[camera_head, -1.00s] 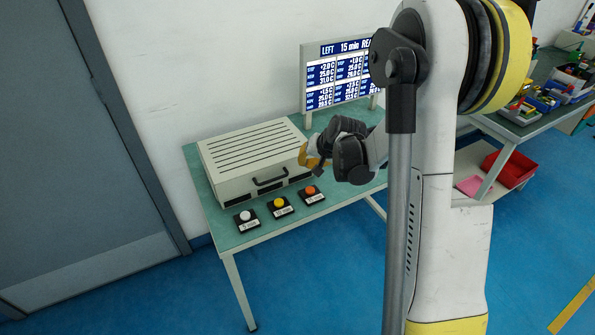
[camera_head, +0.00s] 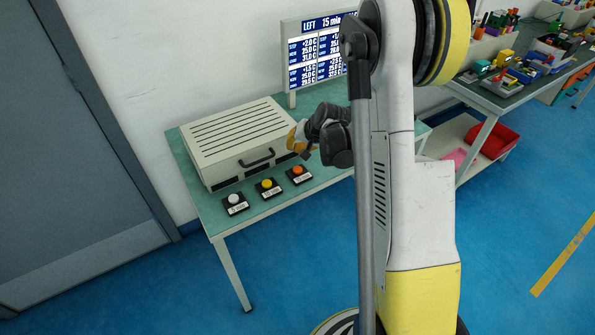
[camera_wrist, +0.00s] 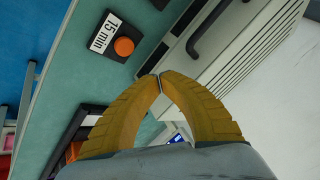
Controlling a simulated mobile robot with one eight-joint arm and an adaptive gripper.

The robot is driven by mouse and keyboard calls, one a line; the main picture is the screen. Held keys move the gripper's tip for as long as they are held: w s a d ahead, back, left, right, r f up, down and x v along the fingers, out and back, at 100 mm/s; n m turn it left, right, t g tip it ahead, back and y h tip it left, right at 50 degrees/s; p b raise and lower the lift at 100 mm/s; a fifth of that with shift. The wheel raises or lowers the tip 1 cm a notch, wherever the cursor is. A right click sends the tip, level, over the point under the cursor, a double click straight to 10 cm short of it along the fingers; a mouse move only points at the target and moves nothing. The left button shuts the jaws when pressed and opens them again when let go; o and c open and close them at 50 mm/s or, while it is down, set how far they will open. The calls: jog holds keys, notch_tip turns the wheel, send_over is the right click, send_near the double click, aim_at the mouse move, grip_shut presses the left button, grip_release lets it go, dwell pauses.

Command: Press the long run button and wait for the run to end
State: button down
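An orange button (camera_head: 297,170) on a small black base is the rightmost of three on the green bench. It also shows in the wrist view (camera_wrist: 123,46) with a "15 min" label. A yellow button (camera_head: 267,184) and a white button (camera_head: 234,199) are to its left; their labels are too small to read surely.
A beige slotted box (camera_head: 240,140) with a black handle stands behind the buttons on the green bench (camera_head: 208,218). A second bench at right holds coloured parts, with a red tray (camera_head: 495,143) below. A grey door is at left.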

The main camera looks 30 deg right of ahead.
aim_at(295, 168)
notch_tip(295, 168, down, 5)
jog(key=b, duration=0.3)
jog(key=shift+f, duration=0.2)
jog(key=shift+f+b, duration=0.6)
jog(key=shift+f, duration=0.1)
dwell(0.5)
jog(key=shift+f+b, duration=0.3)
jog(key=shift+b, duration=0.2)
jog(key=shift+f+b, duration=0.4)
dwell(0.5)
jog(key=shift+r, duration=0.1)
jog(key=shift+r+p, duration=0.45)
jog(key=shift+r, duration=0.3)
